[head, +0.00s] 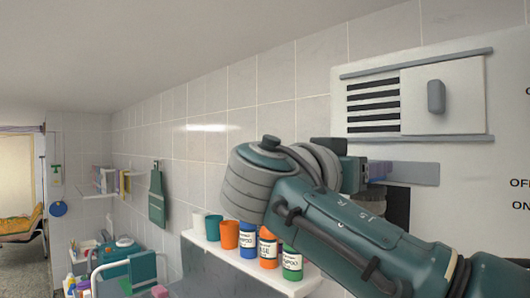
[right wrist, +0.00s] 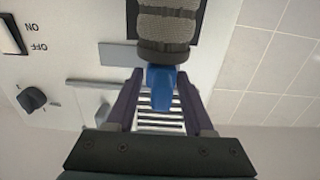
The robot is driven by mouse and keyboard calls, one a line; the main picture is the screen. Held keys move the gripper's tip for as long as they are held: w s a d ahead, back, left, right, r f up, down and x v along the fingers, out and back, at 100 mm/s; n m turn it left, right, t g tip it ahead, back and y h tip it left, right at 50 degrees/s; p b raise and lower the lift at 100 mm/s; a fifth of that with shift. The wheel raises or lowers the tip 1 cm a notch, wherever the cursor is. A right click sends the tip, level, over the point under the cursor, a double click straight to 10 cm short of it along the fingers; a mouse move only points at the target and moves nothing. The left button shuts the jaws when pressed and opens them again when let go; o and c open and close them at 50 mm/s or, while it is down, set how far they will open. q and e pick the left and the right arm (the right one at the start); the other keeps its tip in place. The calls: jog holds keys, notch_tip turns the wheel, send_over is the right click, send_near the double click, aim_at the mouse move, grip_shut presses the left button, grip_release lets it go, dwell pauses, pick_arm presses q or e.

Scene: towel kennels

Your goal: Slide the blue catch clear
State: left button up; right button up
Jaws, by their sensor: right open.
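The blue catch (right wrist: 160,88) shows in the right wrist view, at the end of a ribbed grey-brown roll or sleeve (right wrist: 165,30). My right gripper (right wrist: 160,75) is open, with one dark purple finger on each side of the catch. I cannot tell whether either finger touches it. In the head view my right arm reaches across the front of the white wall panel (head: 465,165) and hides the catch. A flat grey plate (head: 412,173) and a dark opening (head: 398,208) show beside the arm. My left gripper is in neither view.
Above the arm is a slatted vent (head: 373,103) with a sliding cover and grey knob (head: 436,97). A shelf (head: 225,255) with several bottles and cups lies below the arm. The right wrist view shows a rotary knob (right wrist: 33,98) and an ON/OFF switch (right wrist: 12,35).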

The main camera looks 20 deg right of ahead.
jog(key=shift+c, duration=0.4)
grip_shut()
dwell(1.0)
